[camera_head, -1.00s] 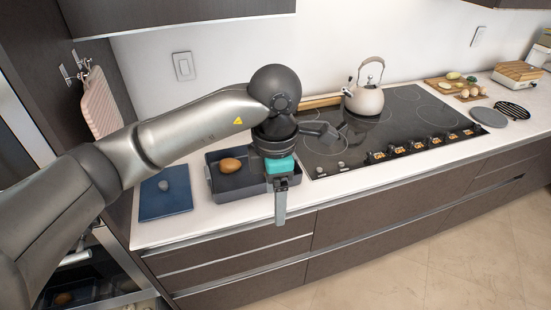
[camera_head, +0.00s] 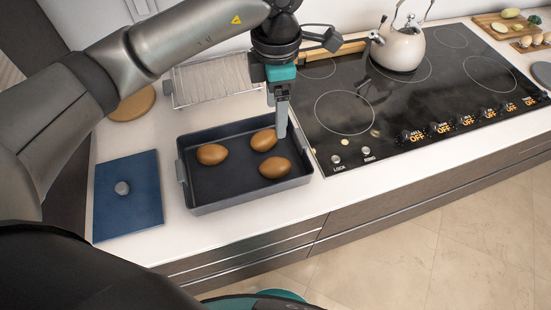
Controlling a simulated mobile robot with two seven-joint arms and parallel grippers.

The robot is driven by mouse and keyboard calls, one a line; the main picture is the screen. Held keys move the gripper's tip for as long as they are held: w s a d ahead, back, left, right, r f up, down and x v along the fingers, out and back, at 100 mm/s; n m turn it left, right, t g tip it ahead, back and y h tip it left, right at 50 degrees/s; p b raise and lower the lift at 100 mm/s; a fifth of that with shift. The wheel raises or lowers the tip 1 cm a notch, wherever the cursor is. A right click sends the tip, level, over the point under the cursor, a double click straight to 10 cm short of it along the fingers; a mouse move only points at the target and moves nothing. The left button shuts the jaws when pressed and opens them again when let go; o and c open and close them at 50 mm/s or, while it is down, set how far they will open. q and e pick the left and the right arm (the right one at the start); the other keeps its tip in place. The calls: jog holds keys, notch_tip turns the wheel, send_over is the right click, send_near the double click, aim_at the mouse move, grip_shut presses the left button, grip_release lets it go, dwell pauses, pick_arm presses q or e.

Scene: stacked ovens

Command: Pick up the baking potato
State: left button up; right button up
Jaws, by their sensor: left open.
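Three brown baking potatoes lie in a dark rectangular baking tray (camera_head: 222,190) on the white counter. One potato (camera_head: 212,154) is at the left, one (camera_head: 264,140) at the back right, and one (camera_head: 274,168) at the front right. My left gripper (camera_head: 278,118) points down over the tray's back right part, close to the back right potato. It is open and holds nothing. Whether a finger touches that potato I cannot tell. My right gripper is out of view.
A blue lid (camera_head: 130,208) with a grey knob lies left of the tray. A wire rack (camera_head: 213,80) stands behind it, beside a round wooden board (camera_head: 132,104). The black cooktop (camera_head: 400,95) with a kettle (camera_head: 398,48) is on the right.

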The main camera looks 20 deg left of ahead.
pick_arm(q)
notch_tip(320, 180, down, 4)
jog(key=b, duration=0.3)
send_over(275, 163)
notch_tip(275, 163, down, 10)
jog(key=shift+s+d+r, duration=0.1)
jog(key=shift+d, duration=0.05)
jog(key=shift+f, duration=2.95)
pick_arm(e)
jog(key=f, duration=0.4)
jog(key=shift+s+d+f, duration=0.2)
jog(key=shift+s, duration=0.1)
pick_arm(q)
jog(key=shift+c, duration=0.4)
jog(key=c, duration=1.2)
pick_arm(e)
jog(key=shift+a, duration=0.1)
